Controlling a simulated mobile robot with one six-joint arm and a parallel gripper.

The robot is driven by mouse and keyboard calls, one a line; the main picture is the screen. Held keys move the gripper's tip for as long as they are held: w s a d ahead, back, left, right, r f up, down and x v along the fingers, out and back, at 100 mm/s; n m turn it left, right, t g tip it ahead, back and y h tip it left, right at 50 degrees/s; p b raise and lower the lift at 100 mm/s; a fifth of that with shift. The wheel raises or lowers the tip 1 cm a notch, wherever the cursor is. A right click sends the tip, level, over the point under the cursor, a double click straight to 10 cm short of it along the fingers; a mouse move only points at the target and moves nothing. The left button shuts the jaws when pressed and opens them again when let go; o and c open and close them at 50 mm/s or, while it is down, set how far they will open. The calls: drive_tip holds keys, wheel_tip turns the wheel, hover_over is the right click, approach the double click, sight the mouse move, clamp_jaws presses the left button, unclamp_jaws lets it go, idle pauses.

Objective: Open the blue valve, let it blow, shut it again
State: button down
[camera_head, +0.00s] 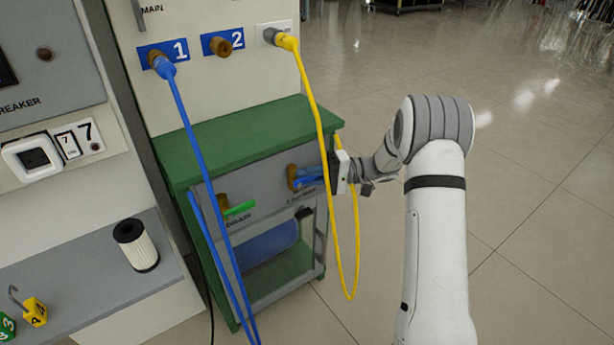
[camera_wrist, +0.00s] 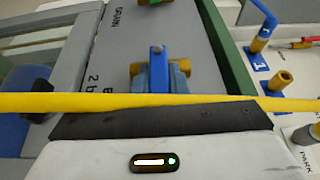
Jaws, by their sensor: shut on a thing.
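The blue valve (camera_head: 304,180) has a blue handle on a brass body, on the grey front panel of the green-topped cabinet. My gripper (camera_head: 318,177) reaches it from the right and is shut on the blue handle. In the wrist view, the blue handle (camera_wrist: 158,62) stands between my two fingers (camera_wrist: 158,75), with brass showing on both sides behind. The fingers and the yellow hose hide part of the handle. I cannot tell whether the valve is open or shut.
A yellow hose (camera_head: 318,120) hangs right past my gripper and crosses the wrist view (camera_wrist: 80,102). A green drain valve (camera_head: 239,209) is left of the blue one. Blue hoses (camera_head: 190,130) hang from socket 1. A blue tank (camera_head: 266,243) lies below. The floor at right is clear.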

drive_tip(key=c, duration=1.4)
unclamp_jaws()
drive_tip(key=shift+o, duration=0.2)
drive_tip(key=shift+d, duration=0.15)
drive_tip(key=p+v, duration=0.2)
drive_tip(key=v, duration=0.5)
drive_tip(key=shift+d, duration=0.35)
drive_tip(key=shift+f, duration=0.1)
